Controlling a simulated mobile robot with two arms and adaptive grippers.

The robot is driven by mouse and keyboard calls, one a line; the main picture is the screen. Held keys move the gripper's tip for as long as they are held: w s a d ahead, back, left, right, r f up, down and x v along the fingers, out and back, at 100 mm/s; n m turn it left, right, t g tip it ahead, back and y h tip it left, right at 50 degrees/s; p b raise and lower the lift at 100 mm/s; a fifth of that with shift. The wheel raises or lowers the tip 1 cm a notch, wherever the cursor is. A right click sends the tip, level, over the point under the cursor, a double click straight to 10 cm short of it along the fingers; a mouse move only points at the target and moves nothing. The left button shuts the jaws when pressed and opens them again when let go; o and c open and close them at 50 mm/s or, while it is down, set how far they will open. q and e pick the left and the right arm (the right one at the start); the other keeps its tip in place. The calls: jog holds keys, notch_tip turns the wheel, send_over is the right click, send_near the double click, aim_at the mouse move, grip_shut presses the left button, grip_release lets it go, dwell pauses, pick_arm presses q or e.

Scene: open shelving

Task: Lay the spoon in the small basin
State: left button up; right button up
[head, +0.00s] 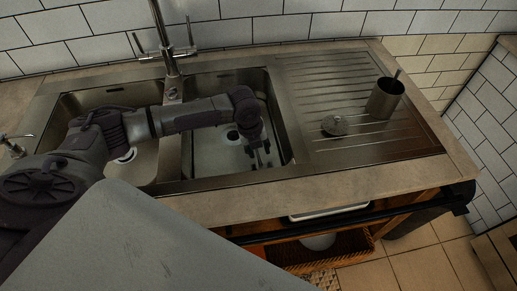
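The sink has two steel basins side by side, a left basin (72,108) and a right basin (283,125). I cannot tell which of them is the small one. My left arm reaches across the left basin. My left gripper (262,158) points down inside the right basin, near its right side. Its dark fingers look apart. I cannot make out a spoon at the fingers or on the basin floor, and the arm hides part of both basins. My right gripper is not in view.
A tap (172,62) rises behind the basins. On the ribbed drainer (325,80) stand a metal cup (384,99) with a thin handle-like piece sticking out and a small round metal object (335,125). A wicker basket (330,249) sits under the counter.

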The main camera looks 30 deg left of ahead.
pick_arm(q)
notch_tip(320, 180, up, 12)
jog(key=s+a, duration=0.1)
jog(key=shift+s+a+f, duration=0.2)
jog(key=shift+s, duration=0.2)
dwell(0.5)
